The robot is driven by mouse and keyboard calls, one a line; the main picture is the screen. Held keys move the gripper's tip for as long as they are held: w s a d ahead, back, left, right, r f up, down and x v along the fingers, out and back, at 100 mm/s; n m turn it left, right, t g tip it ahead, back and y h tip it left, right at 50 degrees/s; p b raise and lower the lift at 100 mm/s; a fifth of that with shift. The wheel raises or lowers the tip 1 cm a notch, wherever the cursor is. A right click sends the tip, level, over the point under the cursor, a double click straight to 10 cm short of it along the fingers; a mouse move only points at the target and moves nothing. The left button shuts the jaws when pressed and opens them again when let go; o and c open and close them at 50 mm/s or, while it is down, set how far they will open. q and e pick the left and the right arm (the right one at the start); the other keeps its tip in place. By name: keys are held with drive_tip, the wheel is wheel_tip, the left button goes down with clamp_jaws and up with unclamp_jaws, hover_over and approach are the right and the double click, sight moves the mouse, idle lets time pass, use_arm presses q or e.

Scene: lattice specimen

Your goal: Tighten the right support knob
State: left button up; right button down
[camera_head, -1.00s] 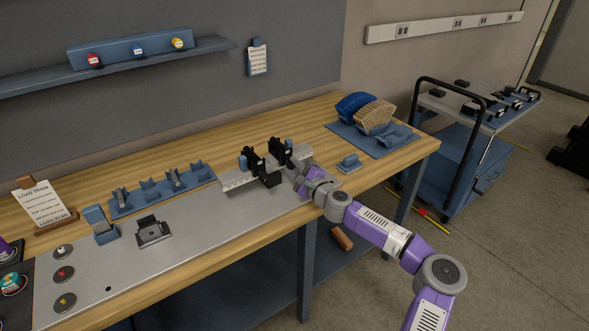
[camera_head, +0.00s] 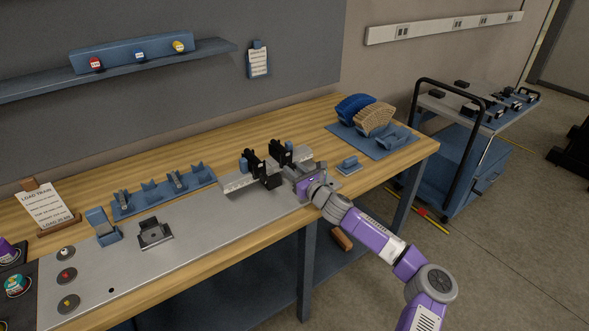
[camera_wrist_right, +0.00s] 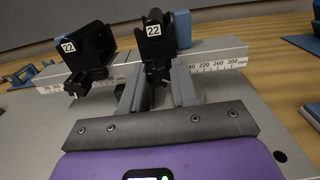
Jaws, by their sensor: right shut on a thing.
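Two black supports stand on a pale metal rail (camera_wrist_right: 212,61) with a printed scale. The left support (camera_wrist_right: 88,58) and the right support (camera_wrist_right: 152,42) each carry a "22" label in the right wrist view. In the head view they are the left support (camera_head: 262,170) and the right support (camera_head: 279,153). My right gripper (camera_wrist_right: 158,77) is shut on the small dark right support knob (camera_wrist_right: 160,77), at the front of the right support. The fingers partly hide the knob. In the head view my right gripper (camera_head: 298,177) is at the rail's right end. My left gripper is not in view.
A metal plate (camera_head: 190,250) covers the bench front, with a small black fixture (camera_head: 153,232) on it. Blue holders (camera_head: 165,190) stand left of the rail. A blue mat (camera_head: 345,130) with brush-like parts lies at the back right.

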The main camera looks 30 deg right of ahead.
drive_tip(key=m+p, duration=0.1)
drive_tip(key=m, duration=0.2)
drive_tip(key=shift+r+m+p, duration=0.1)
drive_tip(key=shift+m+p, duration=0.25)
drive_tip(key=shift+m, duration=0.05)
drive_tip(key=m+p, duration=0.2)
drive_tip(key=shift+m, duration=0.4)
drive_tip(key=m+p, duration=0.7)
drive_tip(key=p, duration=0.3)
drive_tip(key=shift+r, duration=0.15)
drive_tip(key=shift+f+m+p, duration=0.2)
drive_tip(key=shift+m+p, duration=0.9)
drive_tip(key=shift+p, duration=0.05)
drive_tip(key=c, duration=0.8)
unclamp_jaws()
drive_tip(key=shift+c, duration=0.2)
drive_tip(key=shift+s+d+p, duration=0.15)
drive_tip(key=shift+s+p, duration=0.1)
drive_tip(key=shift+s, duration=1.7)
drive_tip(key=shift+s+d+p, duration=0.1)
drive_tip(key=shift+s+p, duration=0.15)
drive_tip(key=shift+s, duration=1.65)
